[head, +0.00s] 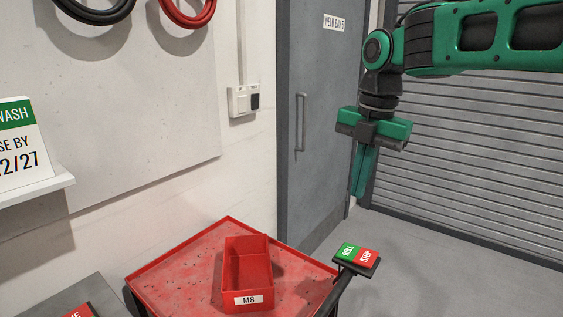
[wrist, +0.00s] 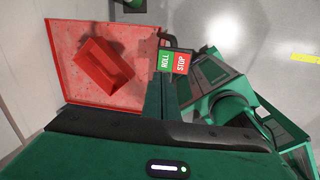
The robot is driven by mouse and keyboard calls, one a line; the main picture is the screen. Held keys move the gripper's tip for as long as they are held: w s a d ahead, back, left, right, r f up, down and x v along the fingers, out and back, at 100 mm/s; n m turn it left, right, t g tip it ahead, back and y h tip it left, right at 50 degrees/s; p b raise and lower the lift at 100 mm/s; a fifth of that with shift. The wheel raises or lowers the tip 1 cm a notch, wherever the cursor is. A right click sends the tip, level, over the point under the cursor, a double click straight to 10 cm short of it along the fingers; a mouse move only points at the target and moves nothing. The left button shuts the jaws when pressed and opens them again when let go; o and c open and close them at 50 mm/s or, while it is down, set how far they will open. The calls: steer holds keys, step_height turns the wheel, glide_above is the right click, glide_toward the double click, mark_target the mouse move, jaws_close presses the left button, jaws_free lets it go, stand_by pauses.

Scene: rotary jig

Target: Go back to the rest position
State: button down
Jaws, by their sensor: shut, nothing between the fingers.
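My gripper (head: 358,192) hangs at the right in the head view, fingers pointing down and shut with nothing between them. It is in the air above and behind the button box with a green ROLL button (head: 347,252) and a red STOP button (head: 368,257). In the wrist view my shut fingers (wrist: 160,80) reach up just below the ROLL button (wrist: 165,60) and STOP button (wrist: 181,63) in the picture. I cannot tell any contact there; the head view shows a clear gap.
A red tray table (head: 180,275) holds a red bin labelled M8 (head: 247,270) beside the button box. A grey door (head: 320,110) and a ribbed shutter (head: 470,150) stand behind. A shelf (head: 40,187) with a sign is at left. The floor (head: 440,260) at right is clear.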

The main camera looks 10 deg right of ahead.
steer(key=s+d+f+m, duration=0.8)
steer(key=s+m, duration=0.3)
steer(key=m, duration=0.5)
steer(key=s+d+f+m, duration=0.8)
steer(key=s+m, duration=0.3)
steer(key=m, duration=0.6)
steer(key=shift+d+f+g+h, duration=0.3)
steer(key=shift+d+f, duration=0.1)
steer(key=shift+d, duration=0.3)
steer(key=shift+s, duration=0.1)
steer(key=shift+w+f, duration=0.25)
steer(key=shift+w, duration=0.35)
